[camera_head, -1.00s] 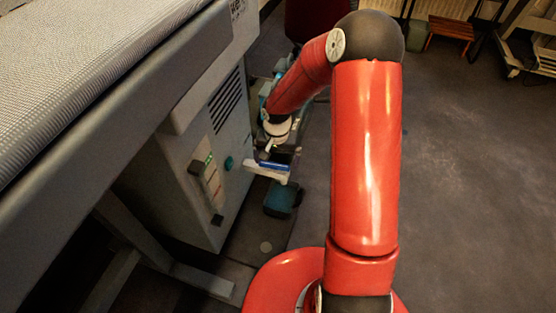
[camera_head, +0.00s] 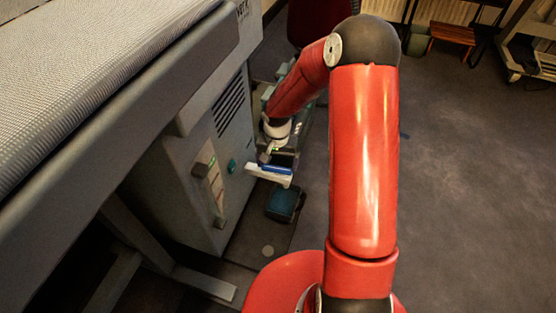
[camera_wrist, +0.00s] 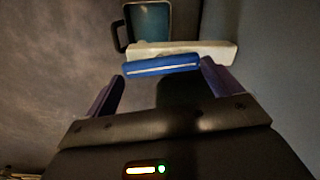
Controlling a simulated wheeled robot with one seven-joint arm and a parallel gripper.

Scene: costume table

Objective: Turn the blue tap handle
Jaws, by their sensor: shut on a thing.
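The blue tap handle (camera_wrist: 160,67) is a short blue bar with a pale line along it, and it lies across the gap between my fingertips. In the wrist view my gripper (camera_wrist: 162,70) has one purple finger at each end of the bar and is shut on it. A white bar (camera_wrist: 185,50) runs just behind the handle. In the head view the blue handle (camera_head: 277,170) shows as a small strip below my gripper (camera_head: 281,158), above the white bar (camera_head: 266,175). The fingers are too small to make out there.
A grey cabinet (camera_head: 180,190) with a vent, a green knob (camera_head: 232,166) and a control panel stands close on the left, under a large ribbed top (camera_head: 80,80). A teal container (camera_head: 284,204) stands on the floor below the handle. Open floor (camera_head: 470,200) lies to the right.

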